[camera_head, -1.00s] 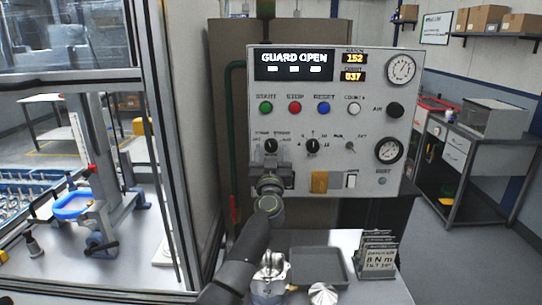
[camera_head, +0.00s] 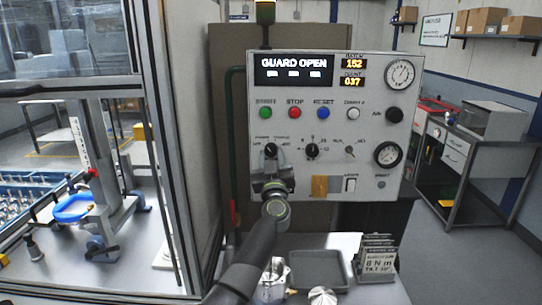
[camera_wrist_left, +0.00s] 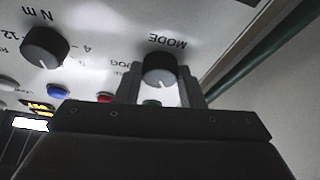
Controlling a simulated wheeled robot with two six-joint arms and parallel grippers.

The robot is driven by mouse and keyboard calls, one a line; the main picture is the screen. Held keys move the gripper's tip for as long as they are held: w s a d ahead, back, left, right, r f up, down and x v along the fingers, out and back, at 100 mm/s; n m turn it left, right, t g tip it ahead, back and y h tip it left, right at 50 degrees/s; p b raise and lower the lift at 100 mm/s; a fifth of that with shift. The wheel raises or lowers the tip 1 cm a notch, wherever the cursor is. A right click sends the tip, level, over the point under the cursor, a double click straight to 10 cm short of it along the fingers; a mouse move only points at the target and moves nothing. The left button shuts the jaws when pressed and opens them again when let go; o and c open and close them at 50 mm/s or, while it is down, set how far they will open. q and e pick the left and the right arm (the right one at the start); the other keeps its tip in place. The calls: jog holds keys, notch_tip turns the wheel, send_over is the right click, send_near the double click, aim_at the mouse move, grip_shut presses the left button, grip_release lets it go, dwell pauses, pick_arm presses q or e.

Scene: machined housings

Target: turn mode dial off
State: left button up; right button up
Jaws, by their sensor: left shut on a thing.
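The mode dial (camera_head: 270,150) is a black round knob with a white pointer line, at the lower left of the grey control panel (camera_head: 345,115). In the left wrist view the mode dial (camera_wrist_left: 159,69) sits between the two fingers of my left gripper (camera_wrist_left: 160,84), under the word MODE. My left gripper (camera_head: 270,160) is shut on the dial, its arm coming up from below. The dial's scale marks are partly hidden by the fingers. My right gripper is not in view.
A second black dial (camera_head: 312,151) stands to the right of the mode dial. Green (camera_head: 265,113), red (camera_head: 295,113) and blue (camera_head: 324,113) buttons are above. The display (camera_head: 293,69) reads GUARD OPEN. A grey tray (camera_head: 318,270) lies on the table below.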

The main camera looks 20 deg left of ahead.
pick_arm(q)
jog(key=n+y+p, duration=0.1)
jog(key=n, duration=0.1)
jog(key=n+g+y+p, duration=0.1)
jog(key=n, duration=0.1)
jog(key=shift+d+r+n, duration=0.15)
jog(key=shift+d+n, duration=0.05)
jog(key=shift+n, duration=0.2)
jog(key=shift+d+n+g+y+p, duration=0.1)
jog(key=shift+n+g+y+p, duration=0.35)
jog(key=shift+n, duration=0.7)
jog(key=shift+n+g+y+p, duration=0.35)
jog(key=shift+n+g+p, duration=0.15)
jog(key=shift+n, duration=0.65)
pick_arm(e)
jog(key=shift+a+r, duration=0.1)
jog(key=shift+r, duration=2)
pick_arm(q)
jog(key=shift+g, duration=0.25)
jog(key=o, duration=1)
